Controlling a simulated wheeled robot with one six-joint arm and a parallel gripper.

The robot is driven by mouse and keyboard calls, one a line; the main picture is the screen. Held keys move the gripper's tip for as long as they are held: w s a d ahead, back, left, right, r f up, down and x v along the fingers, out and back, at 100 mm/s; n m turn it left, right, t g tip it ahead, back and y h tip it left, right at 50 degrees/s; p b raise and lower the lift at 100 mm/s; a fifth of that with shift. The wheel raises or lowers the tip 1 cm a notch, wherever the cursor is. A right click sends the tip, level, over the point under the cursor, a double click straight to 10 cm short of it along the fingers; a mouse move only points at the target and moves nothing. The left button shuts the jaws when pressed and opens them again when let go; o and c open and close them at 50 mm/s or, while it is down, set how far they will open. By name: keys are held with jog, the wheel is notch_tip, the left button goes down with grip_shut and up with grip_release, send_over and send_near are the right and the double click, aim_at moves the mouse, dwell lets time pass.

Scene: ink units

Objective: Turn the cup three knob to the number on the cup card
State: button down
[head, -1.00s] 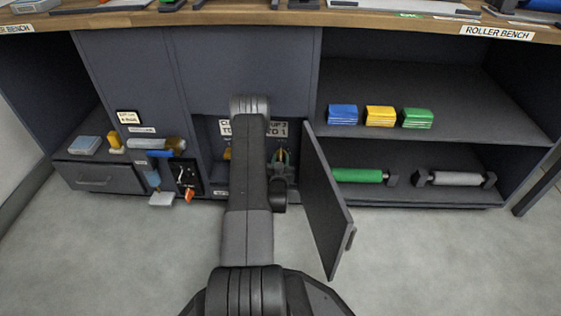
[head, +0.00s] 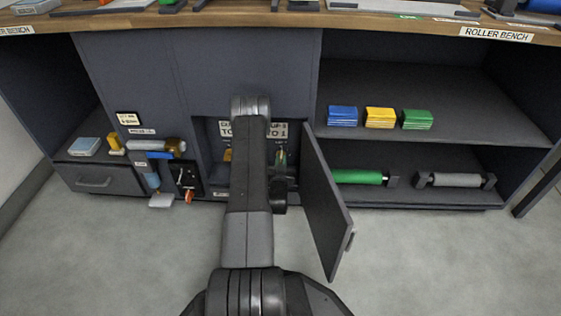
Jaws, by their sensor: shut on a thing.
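The cup card (head: 278,129) is a pale plate on the back of an open compartment. My gripper (head: 281,165) reaches in below the card's right part and is shut on the cup three knob (head: 281,157). Only a small greenish part of that knob shows, and its pointer and scale are too small and hidden to read. A yellow-orange knob (head: 227,155) shows partly at the left of my arm.
The compartment's open door (head: 326,205) stands out close to the right of my arm. Right of it are shelves with blue, yellow and green packs (head: 379,117) and a green roller (head: 357,177). At left are a drawer (head: 97,180) and a red-handled switch (head: 188,195).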

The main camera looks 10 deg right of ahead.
jog(key=m, duration=0.6)
jog(key=shift+s+d+f+m, duration=0.15)
jog(key=shift+d+m, duration=0.1)
jog(key=shift+m, duration=0.15)
dwell(0.4)
jog(key=c, duration=1.4)
grip_release()
jog(key=shift+c, duration=0.2)
jog(key=p+v, duration=0.4)
jog(key=v, duration=0.9)
jog(key=shift+s, duration=0.4)
jog(key=shift+w+a, duration=0.1)
jog(key=b+x, duration=0.4)
jog(key=x, duration=0.9)
jog(key=shift+w, duration=0.35)
